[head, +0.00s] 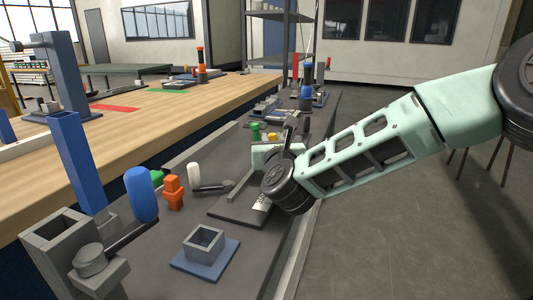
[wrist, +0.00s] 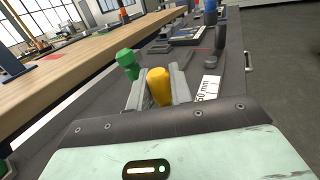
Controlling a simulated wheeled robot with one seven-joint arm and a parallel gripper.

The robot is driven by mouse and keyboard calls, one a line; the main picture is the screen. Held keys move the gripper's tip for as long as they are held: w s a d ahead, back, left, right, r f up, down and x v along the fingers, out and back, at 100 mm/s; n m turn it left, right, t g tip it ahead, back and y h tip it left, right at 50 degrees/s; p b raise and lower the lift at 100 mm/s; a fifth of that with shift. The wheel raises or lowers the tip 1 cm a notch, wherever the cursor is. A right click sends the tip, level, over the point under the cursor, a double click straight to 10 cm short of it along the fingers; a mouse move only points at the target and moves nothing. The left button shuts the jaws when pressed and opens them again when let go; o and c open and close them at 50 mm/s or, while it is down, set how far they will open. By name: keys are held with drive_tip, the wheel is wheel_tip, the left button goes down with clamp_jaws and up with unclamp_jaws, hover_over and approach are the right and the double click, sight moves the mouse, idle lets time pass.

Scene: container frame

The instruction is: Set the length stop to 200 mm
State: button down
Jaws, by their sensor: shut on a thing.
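A dark flat base (head: 232,210) with a white scale strip (head: 262,202) lies on the grey bench top. In the wrist view the strip (wrist: 207,89) shows the end of a marking reading "50 mm"; its other markings are hidden. A yellow knob (wrist: 160,87) stands between the grey fingers of my gripper (wrist: 159,78), which is shut on it. A green knob (wrist: 127,62) stands just left of it. In the head view my gripper (head: 275,152) is over the far end of the base, and my wrist hides much of the stop. The stop's exact setting cannot be read.
An orange part (head: 173,192), a white cylinder (head: 193,177) and a blue-handled lever (head: 141,194) stand left of the base. A square grey socket on a blue plate (head: 204,262) is in front. Several fixtures stand behind. The floor at right is clear.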

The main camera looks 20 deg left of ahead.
drive_tip(key=c, duration=1.3)
unclamp_jaws()
drive_tip(key=shift+s, duration=0.1)
drive_tip(key=s+p, duration=0.2)
drive_tip(key=s, duration=0.3)
drive_tip(key=s+a+p, duration=0.1)
drive_tip(key=s+p, duration=0.1)
drive_tip(key=s, duration=0.2)
drive_tip(key=s+p, duration=0.2)
drive_tip(key=s, duration=0.3)
drive_tip(key=shift+s+a+r, duration=0.15)
drive_tip(key=shift+s+r, duration=0.05)
drive_tip(key=shift+s, duration=0.15)
drive_tip(key=b+v, duration=0.1)
drive_tip(key=v, duration=0.7)
drive_tip(key=b+v, duration=0.1)
drive_tip(key=v, duration=0.7)
drive_tip(key=shift+s+d+f, duration=0.25)
drive_tip(key=shift+s, duration=0.05)
